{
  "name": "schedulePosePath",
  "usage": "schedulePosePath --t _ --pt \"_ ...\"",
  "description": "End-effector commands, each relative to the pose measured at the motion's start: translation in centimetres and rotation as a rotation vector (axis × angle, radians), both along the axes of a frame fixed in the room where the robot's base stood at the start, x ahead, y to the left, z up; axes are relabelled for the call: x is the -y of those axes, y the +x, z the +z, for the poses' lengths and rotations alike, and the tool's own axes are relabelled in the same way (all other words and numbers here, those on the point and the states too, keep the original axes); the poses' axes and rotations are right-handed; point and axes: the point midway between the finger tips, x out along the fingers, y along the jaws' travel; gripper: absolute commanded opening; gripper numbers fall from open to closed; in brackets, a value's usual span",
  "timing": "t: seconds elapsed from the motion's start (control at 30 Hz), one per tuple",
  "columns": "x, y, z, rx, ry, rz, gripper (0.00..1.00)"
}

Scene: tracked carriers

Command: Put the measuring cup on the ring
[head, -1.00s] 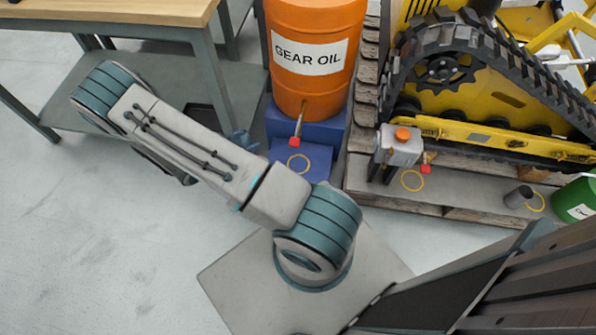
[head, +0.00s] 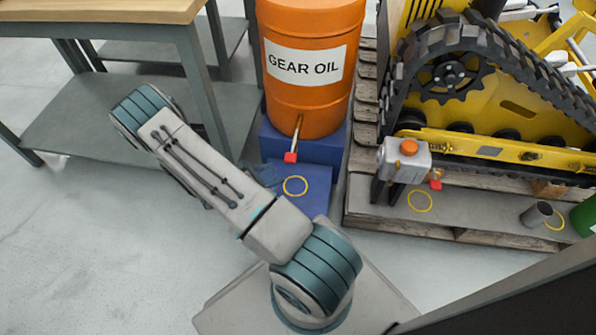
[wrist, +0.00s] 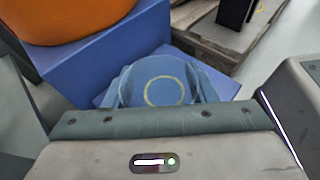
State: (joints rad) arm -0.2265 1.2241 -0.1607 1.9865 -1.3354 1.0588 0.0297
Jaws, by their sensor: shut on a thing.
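A clear bluish measuring cup (wrist: 185,70) shows in the wrist view, directly beyond my gripper (wrist: 164,102), which is shut on it. In the head view only part of the cup (head: 262,172) shows beside my forearm, which hides most of my gripper. A yellow ring (head: 295,186) is marked on the low blue step under the orange drum's tap. In the wrist view a yellow ring (wrist: 147,94) shows through the cup. The cup is left of that ring in the head view; its height above the step is hard to tell.
An orange gear oil drum (head: 307,98) stands on a blue block, its red-tipped tap (head: 291,156) over the step. A workbench (head: 100,10) stands left.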

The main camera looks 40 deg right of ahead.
Motion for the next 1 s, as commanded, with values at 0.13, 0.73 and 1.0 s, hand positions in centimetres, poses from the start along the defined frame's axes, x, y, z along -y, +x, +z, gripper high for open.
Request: schedulePosePath --t 0.13,0.73,1.0 --pt "4.1 -0.3 -0.4 0.002 -0.001 -0.004 0.12" --pt "11.1 -0.9 -1.4 -0.001 0.001 0.001 0.12" --pt "11.1 -0.8 -3.6 0.001 0.0 0.002 0.12"
